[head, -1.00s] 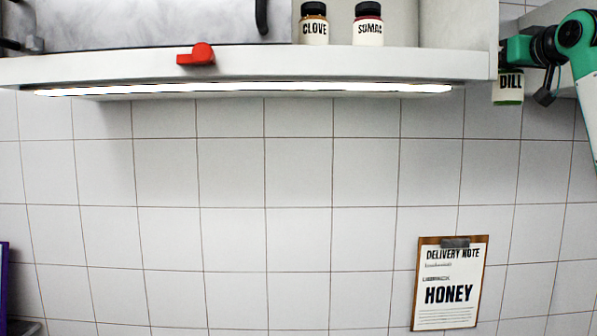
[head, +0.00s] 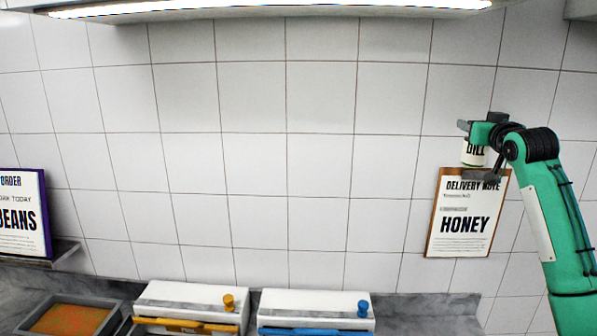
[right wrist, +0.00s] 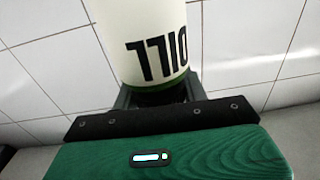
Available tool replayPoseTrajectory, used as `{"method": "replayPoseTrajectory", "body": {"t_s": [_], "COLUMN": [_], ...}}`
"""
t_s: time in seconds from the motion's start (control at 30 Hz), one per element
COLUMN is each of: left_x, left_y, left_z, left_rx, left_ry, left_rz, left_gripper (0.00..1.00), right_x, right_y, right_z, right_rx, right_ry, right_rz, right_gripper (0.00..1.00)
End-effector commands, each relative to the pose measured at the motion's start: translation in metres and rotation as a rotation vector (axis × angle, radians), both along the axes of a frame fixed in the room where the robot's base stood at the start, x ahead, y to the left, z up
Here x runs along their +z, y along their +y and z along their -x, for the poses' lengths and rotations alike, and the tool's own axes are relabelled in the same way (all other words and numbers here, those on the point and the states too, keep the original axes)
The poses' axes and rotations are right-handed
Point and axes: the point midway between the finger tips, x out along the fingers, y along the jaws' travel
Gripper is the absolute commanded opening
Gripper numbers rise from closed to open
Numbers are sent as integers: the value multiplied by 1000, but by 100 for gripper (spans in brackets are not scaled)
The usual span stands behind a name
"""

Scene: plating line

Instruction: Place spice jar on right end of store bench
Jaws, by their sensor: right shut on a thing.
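The spice jar (head: 473,155) is white with a green band and a black "DILL" label. My right gripper (head: 478,135) is shut on it and holds it in the air, in front of the top of the delivery note clipboard. In the right wrist view the jar (right wrist: 145,40) stands between the fingers (right wrist: 155,95), its label upside down in the picture. A grey bench (head: 420,318) runs along the bottom of the head view; I cannot tell if it is the store bench. My left gripper is not in view.
A clipboard (head: 462,222) reading "HONEY" is on the tiled wall. An order board (head: 22,215) reading "BEANS" stands at left. On the bench are a grey tray (head: 112,318) with orange contents and two white boxes with a yellow knob (head: 228,302) and a blue knob (head: 363,308).

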Motion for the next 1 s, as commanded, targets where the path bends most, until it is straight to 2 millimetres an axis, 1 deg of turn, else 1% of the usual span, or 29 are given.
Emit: {"method": "replayPoseTrajectory", "body": {"t_s": [0.03, 0.07, 0.1, 0.17, 0.2, 0.27, 0.4, 0.47, 0.6, 0.77, 0.8, 0.87, 1.0], "left_x": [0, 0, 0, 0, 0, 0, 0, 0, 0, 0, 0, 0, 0], "left_y": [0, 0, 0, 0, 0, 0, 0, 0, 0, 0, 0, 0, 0], "left_z": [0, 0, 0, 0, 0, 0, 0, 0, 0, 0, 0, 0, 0], "left_rx": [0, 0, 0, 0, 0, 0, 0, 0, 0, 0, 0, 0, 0], "left_ry": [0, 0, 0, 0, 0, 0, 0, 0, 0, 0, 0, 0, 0], "left_rz": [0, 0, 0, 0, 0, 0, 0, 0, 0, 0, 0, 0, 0], "left_gripper": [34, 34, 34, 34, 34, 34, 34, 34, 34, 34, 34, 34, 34], "right_x": [-20, -30, -44, -64, -78, -97, -143, -162, -205, -251, -262, -277, -312], "right_y": [4, 5, 8, 12, 15, 18, 28, 32, 41, 53, 56, 60, 71], "right_z": [0, 0, 1, 3, 4, 8, 18, 24, 41, 65, 71, 82, 109], "right_rx": [4, 6, 8, 14, 17, 22, 38, 45, 63, 89, 95, 105, 132], "right_ry": [4, 3, 4, 4, 5, 4, 4, 4, 5, 5, 4, 4, 4], "right_rz": [0, 0, -1, -1, -1, -1, -1, -1, -1, 0, 0, 0, 0], "right_gripper": [14, 14, 14, 14, 14, 14, 14, 14, 14, 14, 14, 14, 14]}}
